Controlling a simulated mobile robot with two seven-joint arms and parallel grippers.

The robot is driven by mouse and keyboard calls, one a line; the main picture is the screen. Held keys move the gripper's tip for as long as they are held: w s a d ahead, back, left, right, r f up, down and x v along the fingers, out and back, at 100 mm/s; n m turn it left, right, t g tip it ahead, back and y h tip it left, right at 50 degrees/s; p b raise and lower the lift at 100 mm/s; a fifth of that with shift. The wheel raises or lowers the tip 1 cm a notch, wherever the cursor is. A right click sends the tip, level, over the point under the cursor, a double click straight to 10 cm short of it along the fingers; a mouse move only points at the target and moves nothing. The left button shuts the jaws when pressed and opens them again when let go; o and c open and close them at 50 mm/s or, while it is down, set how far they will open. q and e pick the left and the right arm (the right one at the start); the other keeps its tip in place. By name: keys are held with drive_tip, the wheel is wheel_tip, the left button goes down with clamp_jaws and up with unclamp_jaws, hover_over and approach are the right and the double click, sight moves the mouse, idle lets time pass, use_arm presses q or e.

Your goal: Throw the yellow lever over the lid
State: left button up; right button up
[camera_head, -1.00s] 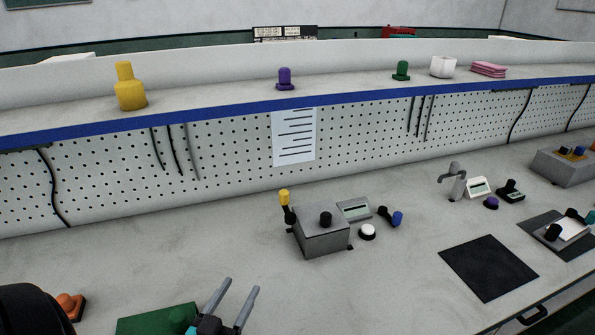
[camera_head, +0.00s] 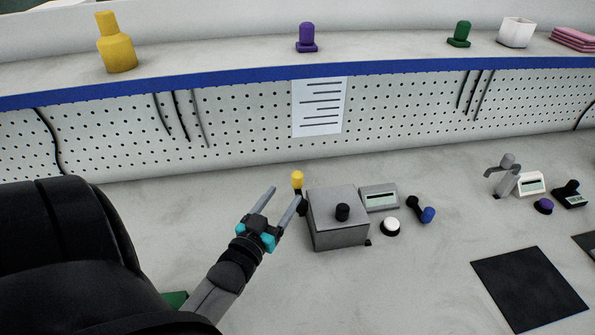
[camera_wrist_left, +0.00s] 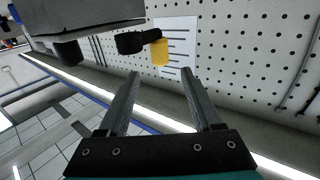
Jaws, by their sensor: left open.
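The yellow lever (camera_head: 297,179) has a yellow knob on a black stem and stands upright at the left side of a grey box. The box's lid (camera_head: 326,199) has a black knob on top. My left gripper (camera_head: 286,192) is open and empty, its fingertips close to the lever at its near left; the right finger overlaps the stem in the head view. In the left wrist view, the yellow knob (camera_wrist_left: 159,52) and black stem lie just beyond the gap between the open fingers (camera_wrist_left: 160,73). My right gripper is not in view.
Right of the box are a small display unit (camera_head: 379,196), a white button (camera_head: 391,227) and a blue-tipped lever (camera_head: 428,215). A perforated back panel (camera_head: 240,130) with a paper sheet rises behind. A black mat (camera_head: 530,288) lies at the right; the bench front centre is clear.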

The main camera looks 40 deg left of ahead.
sight(295, 180)
use_arm(q)
drive_tip(key=b+x, duration=0.1)
drive_tip(key=x, duration=0.7)
drive_tip(key=shift+w+a, duration=0.1)
drive_tip(key=shift+w, duration=0.25)
drive_tip(key=shift+c, duration=0.3)
clamp_jaws()
drive_tip(key=shift+f, duration=0.1)
idle(0.6)
